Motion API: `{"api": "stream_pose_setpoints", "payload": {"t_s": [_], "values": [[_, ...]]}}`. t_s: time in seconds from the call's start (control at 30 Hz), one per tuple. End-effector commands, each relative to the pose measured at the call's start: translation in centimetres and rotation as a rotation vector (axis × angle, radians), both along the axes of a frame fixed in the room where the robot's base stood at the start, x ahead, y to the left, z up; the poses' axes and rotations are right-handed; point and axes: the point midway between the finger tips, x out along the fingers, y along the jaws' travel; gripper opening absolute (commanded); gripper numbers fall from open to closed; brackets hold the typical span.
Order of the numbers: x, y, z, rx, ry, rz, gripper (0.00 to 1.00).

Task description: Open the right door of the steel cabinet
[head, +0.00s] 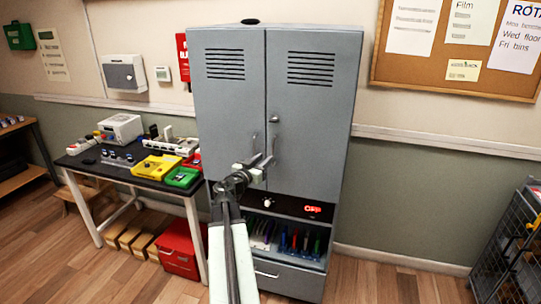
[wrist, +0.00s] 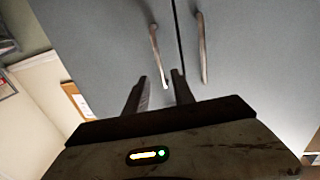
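The grey steel cabinet (head: 230,110) stands against the wall with both doors shut. Its right door (head: 312,125) has a bar handle (head: 274,148) near the centre seam, and the left door (head: 228,130) has a matching one (head: 254,143). My gripper (head: 264,160) is in front of the handles, level with their lower part. The wrist view appears upside down, so the right door's handle (wrist: 157,55) is on the left there. My open fingers (wrist: 159,92) point at it, and one end lies in line between them. I cannot tell whether they reach around it.
A black table (head: 130,172) with yellow and green trays stands left of the cabinet. Red and tan boxes sit below it. An open shelf with pens (head: 290,243) and a drawer (head: 282,277) are under the doors. A wire rack (head: 510,245) stands far right; floor between is clear.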

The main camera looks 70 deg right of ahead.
Motion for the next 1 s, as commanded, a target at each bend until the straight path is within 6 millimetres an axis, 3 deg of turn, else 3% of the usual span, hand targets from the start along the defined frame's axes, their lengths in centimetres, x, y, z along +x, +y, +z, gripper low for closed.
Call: {"api": "stream_pose_setpoints", "payload": {"t_s": [0.33, 0.6, 0.73, 1.0], "values": [[-0.7, -6.1, 0.0, 0.001, 0.000, -0.001, 0.30], [-0.8, -6.4, 0.0, 0.001, 0.001, 0.001, 0.30], [-0.8, -6.4, 0.0, 0.001, 0.001, 0.002, 0.00], [-0.7, -6.4, 0.0, 0.001, 0.000, 0.003, 0.00]]}}
